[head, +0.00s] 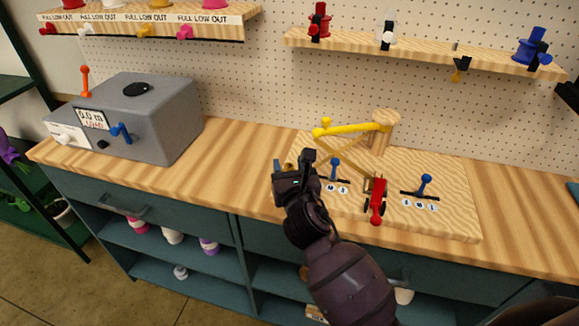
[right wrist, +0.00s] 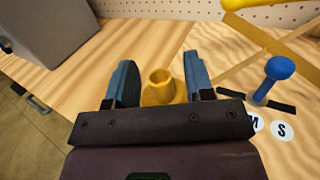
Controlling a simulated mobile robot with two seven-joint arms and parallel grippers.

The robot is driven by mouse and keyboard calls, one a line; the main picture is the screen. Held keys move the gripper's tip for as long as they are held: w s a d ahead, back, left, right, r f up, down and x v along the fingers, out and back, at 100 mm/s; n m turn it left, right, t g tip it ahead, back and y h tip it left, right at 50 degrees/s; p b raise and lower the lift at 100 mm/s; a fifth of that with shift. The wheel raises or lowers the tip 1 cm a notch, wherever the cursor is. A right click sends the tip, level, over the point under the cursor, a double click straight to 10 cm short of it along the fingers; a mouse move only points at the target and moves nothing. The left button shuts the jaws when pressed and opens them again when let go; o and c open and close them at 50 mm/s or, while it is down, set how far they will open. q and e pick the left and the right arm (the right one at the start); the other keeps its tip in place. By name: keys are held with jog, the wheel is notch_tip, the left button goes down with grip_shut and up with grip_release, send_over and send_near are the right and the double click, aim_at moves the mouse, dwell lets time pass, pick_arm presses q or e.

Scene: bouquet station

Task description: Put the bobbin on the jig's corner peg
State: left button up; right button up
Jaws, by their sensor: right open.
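The yellow bobbin (right wrist: 160,86) stands upright in the right wrist view, its hollow top facing up. It sits between the two blue fingers of my right gripper (right wrist: 159,72), which is open with a gap visible on each side. In the head view my right gripper (head: 291,170) is at the left edge of the wooden jig board (head: 440,215) and mostly hides the bobbin. No corner peg shows; I cannot tell whether one is inside the bobbin. My left gripper is not in view.
A yellow swing arm (head: 350,129) and wooden post (head: 385,125) stand on the jig. Blue-knobbed levers (head: 425,186) and a red clamp (head: 376,200) are to the right. A grey machine (head: 150,115) stands left; the counter (head: 225,165) between is clear.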

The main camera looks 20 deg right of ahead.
jog(key=shift+s, duration=0.35)
jog(key=s+a, duration=0.1)
jog(key=s, duration=1)
jog(key=shift+s+a, duration=0.15)
jog(key=shift+a, duration=0.1)
jog(key=shift+r, duration=0.1)
